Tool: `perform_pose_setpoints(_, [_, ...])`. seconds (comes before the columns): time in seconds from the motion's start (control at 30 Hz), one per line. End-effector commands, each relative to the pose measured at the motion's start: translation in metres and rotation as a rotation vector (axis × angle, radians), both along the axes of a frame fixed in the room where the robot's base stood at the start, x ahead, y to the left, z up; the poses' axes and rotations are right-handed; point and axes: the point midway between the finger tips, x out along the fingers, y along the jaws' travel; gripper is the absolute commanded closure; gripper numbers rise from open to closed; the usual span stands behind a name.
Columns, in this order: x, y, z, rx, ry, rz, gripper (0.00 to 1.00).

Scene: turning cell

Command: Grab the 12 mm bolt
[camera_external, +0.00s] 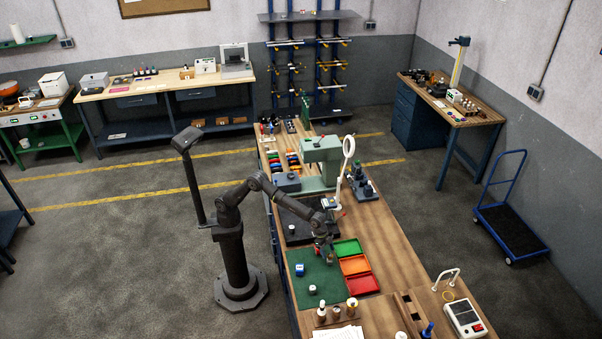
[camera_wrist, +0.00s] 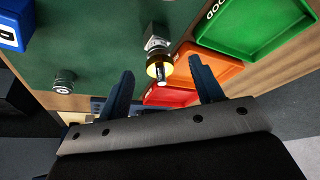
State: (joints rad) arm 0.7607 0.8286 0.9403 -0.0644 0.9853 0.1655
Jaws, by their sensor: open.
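My gripper (camera_wrist: 161,68) is open, its two blue fingers apart and pointing down over the green mat (camera_wrist: 100,40). Between the fingertips in the wrist view shows a small part (camera_wrist: 155,45) with a grey marked section and a bright brass-coloured ring with a dark end. I cannot tell whether it is the 12 mm bolt, or whether the fingers touch it. A grey round piece (camera_wrist: 64,80) stands on the mat to the left. A blue block with a white label (camera_wrist: 12,25) is at the upper left. In the external view my gripper (camera_external: 325,246) is low over the mat's right side.
Green (camera_wrist: 250,30), orange (camera_wrist: 212,65) and red (camera_wrist: 172,97) trays lie close to the right of the part. Bottles on a wooden stand (camera_external: 335,312) are at the mat's near edge. A green machine (camera_external: 322,155) stands farther back. The mat's left side has free room.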

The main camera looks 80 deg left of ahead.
Motion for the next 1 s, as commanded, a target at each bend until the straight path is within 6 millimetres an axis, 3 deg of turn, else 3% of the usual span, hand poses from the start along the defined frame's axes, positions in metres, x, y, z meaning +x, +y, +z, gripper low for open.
perform_pose_setpoints(0.17, [0.002,-0.003,-0.009,0.001,0.001,0.0,0.4])
perform_pose_setpoints(0.47, [0.011,-0.017,-0.047,0.0,-0.001,0.0,0.4])
perform_pose_setpoints(0.7, [0.012,-0.018,-0.049,0.0,-0.003,0.001,0.4])
perform_pose_setpoints(1.0, [0.012,-0.018,-0.049,0.0,-0.003,0.001,0.98])
